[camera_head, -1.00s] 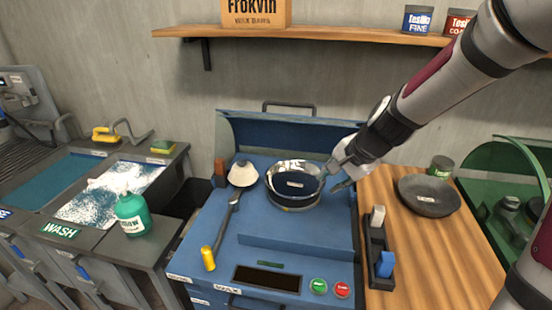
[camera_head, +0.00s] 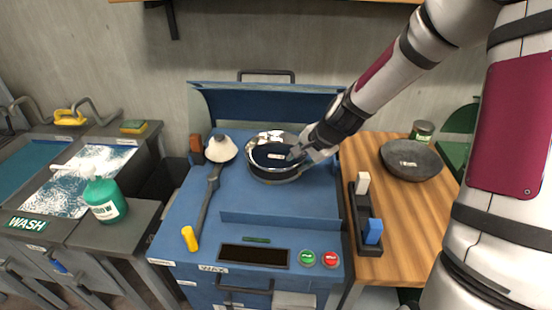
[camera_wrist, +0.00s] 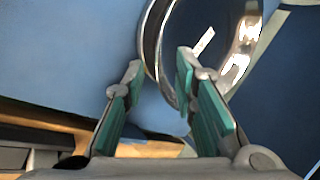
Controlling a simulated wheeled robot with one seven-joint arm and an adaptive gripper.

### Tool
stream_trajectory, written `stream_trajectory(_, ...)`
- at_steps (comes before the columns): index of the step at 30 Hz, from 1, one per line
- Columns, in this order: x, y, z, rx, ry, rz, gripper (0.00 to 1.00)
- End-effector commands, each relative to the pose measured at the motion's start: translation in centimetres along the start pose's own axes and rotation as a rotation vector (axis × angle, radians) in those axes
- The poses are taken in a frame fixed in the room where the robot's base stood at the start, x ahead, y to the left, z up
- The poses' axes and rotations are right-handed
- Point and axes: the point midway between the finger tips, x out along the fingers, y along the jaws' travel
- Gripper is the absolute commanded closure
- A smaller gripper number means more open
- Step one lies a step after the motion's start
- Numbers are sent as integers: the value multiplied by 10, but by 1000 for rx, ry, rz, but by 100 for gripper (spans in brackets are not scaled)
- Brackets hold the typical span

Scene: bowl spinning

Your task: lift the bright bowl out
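The bright bowl (camera_head: 254,150) is shiny metal with a dark, reflective inside and a small white label. It sits upright in the round spinner spot on the blue machine (camera_head: 232,196). My gripper (camera_head: 300,153) is at the bowl's right side. In the wrist view the bowl's rim (camera_wrist: 152,42) passes between the two fingertips of my gripper (camera_wrist: 159,66). One finger is outside the wall, the other over the inside. A gap shows between the fingers, so it is open. Whether either finger touches the wall is unclear.
A dark grey bowl (camera_head: 412,161) and a green tin (camera_head: 421,131) stand on the wooden top to the right. A small holder (camera_head: 365,220) stands nearer. The raised blue lid (camera_head: 268,104) stands behind.

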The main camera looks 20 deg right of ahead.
Motion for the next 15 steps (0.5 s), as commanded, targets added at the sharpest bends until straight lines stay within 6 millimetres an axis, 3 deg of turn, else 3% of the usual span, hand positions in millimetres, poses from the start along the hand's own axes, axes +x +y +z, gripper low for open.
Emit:
stream_trajectory(6, 29, 1, 0, 0, -2, 1, 74)
stream_trajectory(15, 32, 1, 0, 0, 1, 0, 74)
